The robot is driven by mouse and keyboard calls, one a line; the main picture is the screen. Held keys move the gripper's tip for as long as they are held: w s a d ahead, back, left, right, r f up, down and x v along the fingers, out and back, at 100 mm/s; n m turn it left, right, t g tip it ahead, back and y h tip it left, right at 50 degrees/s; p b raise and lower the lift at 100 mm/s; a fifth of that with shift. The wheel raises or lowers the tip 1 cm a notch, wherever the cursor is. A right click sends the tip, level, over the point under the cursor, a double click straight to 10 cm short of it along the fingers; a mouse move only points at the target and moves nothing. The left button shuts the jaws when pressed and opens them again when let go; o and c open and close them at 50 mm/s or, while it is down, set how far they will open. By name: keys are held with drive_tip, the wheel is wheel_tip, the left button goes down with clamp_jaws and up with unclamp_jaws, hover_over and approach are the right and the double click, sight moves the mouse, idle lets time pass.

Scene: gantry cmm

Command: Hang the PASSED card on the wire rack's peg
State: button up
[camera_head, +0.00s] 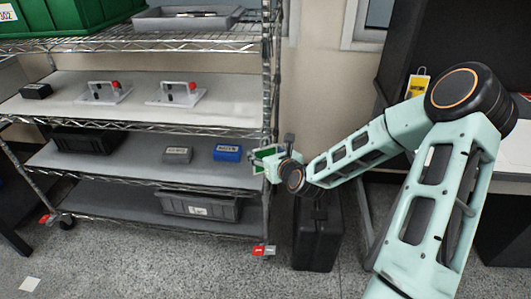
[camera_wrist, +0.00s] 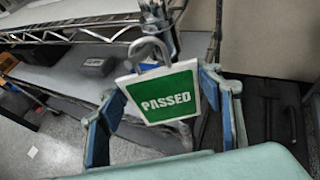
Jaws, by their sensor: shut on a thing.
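The PASSED card (camera_wrist: 168,97) is green with a white border and white letters, held nearly upright with a slight tilt. My gripper (camera_wrist: 160,92) is shut on it, one blue-padded finger at each side edge. In the head view the card (camera_head: 266,152) shows small and green in my gripper (camera_head: 272,160), beside the rack's right post. A grey curved loop (camera_wrist: 150,46) rises at the card's top edge. I cannot tell whether it is the peg or the card's own hanger. The wire rack (camera_head: 268,90) stands to the left, its post (camera_wrist: 160,14) close behind the card.
The rack's shelves carry a blue box (camera_head: 227,153), a grey box (camera_head: 178,155), dark bins and two fixtures with red knobs. A black case (camera_head: 318,235) stands on the floor below my forearm. A yellow tag (camera_head: 417,86) hangs at the dark cabinet on the right.

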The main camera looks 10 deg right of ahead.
drive_tip(key=shift+s+a+f, duration=0.1)
drive_tip(key=shift+s+f, duration=0.1)
drive_tip(key=shift+f, duration=0.15)
drive_tip(key=o, duration=1.3)
drive_tip(key=shift+f, duration=0.1)
drive_tip(key=shift+c, duration=0.2)
drive_tip(key=o, duration=0.3)
drive_tip(key=shift+w, duration=0.1)
drive_tip(key=shift+r, duration=0.25)
drive_tip(key=shift+c, duration=0.6)
drive_tip(key=f+p+v, duration=0.1)
drive_tip(key=p+v, duration=0.2)
drive_tip(key=v, duration=0.5)
drive_tip(key=shift+s, duration=0.25)
